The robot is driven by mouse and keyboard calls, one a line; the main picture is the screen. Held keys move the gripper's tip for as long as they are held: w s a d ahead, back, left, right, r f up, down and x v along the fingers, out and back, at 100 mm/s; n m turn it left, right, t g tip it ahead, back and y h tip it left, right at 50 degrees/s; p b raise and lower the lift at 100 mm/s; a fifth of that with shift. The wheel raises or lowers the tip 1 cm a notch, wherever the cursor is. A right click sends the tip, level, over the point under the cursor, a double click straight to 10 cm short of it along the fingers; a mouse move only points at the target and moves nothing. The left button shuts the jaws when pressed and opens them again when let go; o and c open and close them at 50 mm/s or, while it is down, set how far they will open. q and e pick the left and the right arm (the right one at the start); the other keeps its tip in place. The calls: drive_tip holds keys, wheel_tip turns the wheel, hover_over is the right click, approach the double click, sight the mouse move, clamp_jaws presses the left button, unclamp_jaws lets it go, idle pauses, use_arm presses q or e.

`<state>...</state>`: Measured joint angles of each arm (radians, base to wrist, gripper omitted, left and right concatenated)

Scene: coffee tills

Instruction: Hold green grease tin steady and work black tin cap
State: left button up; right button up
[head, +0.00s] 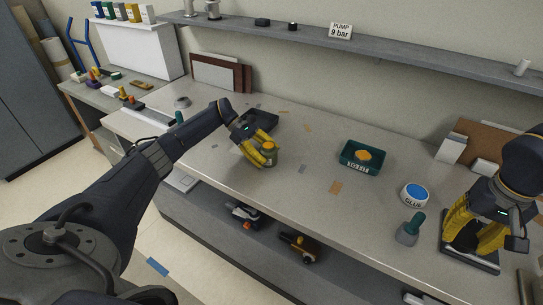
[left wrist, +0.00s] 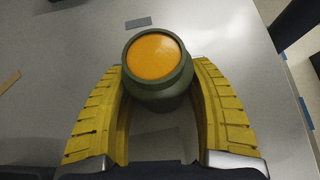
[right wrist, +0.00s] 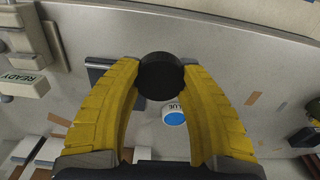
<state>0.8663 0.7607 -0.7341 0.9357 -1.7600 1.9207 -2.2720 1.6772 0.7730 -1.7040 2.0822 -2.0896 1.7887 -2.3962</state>
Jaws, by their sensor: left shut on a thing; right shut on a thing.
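The green grease tin (head: 269,158) stands on the bench with its top open, showing orange grease (left wrist: 153,56). My left gripper (head: 262,153) is shut on the tin's sides; the left wrist view shows the green body (left wrist: 160,93) between both yellow fingers. The black tin cap (right wrist: 160,76) is between the fingertips of my right gripper (right wrist: 163,85), which is shut on it. In the head view, my right gripper (head: 475,238) is at the far right over a dark tray (head: 485,264), well away from the tin. The cap is not clear in the head view.
A teal "TO FIT" tray (head: 347,166) with an orange piece stands between the two grippers. A white glue tub with blue top (head: 415,194) and a teal-handled brush (head: 409,231) are left of my right gripper. A dark tray (head: 290,119) lies behind the tin.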

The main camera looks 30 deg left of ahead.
use_arm(q)
drive_tip(key=c, duration=0.7)
drive_tip(key=shift+c, duration=0.2)
drive_tip(key=shift+f, duration=0.15)
idle(0.4)
drive_tip(key=o, duration=1.6)
drive_tip(key=c, duration=1.5)
drive_tip(key=shift+c, duration=0.5)
